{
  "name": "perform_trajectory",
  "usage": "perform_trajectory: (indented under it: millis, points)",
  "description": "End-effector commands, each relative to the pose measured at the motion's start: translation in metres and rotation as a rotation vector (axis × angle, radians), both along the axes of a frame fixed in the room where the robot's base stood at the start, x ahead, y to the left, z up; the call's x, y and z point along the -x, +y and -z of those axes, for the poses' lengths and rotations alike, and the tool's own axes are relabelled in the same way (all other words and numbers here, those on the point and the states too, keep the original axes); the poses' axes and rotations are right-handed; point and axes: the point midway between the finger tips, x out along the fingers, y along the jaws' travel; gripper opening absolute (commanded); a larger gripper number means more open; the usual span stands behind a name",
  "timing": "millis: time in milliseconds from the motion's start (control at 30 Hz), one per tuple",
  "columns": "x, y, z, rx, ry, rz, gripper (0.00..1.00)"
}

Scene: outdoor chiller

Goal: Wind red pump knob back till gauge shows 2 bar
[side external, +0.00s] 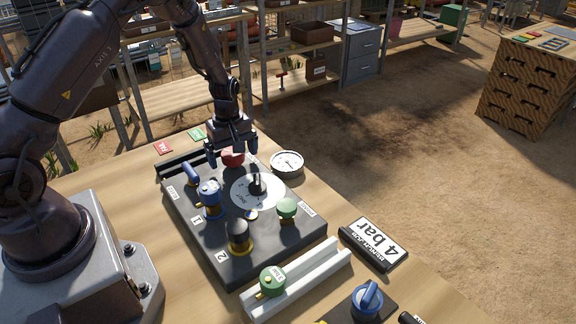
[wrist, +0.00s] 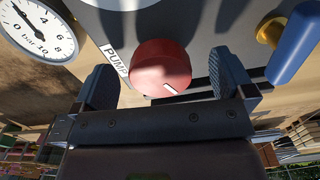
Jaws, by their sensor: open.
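The red pump knob (wrist: 160,68) sits on the dark panel beside a white PUMP label (wrist: 116,62); a white mark shows on its lower right. In the side external view the knob (side external: 233,158) is at the panel's far end, partly hidden by my gripper (side external: 231,156). In the wrist view my gripper (wrist: 166,80) is open, its fingers on either side of the knob with gaps showing. The round white gauge (side external: 287,163) stands to the right of the knob; it also shows in the wrist view (wrist: 38,25), with its needle reading unclear.
The panel (side external: 281,251) also carries a blue valve (side external: 210,195), a white dial with a black knob (side external: 257,186), a green knob (side external: 287,208) and a dark dome (side external: 239,234). A sign (side external: 377,243) reads 4 bar. A white rail (side external: 310,276) lies in front.

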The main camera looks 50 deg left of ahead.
Motion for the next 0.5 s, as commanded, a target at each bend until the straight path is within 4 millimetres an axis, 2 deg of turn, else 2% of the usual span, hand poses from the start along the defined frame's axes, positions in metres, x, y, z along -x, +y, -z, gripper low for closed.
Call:
perform_trajectory:
  millis: [233, 500]
  points:
    - [0.000, 0.000, -0.004, -0.001, -0.001, 0.000, 1.00]
    - [-0.001, 0.000, -0.037, -0.001, -0.003, 0.001, 1.00]
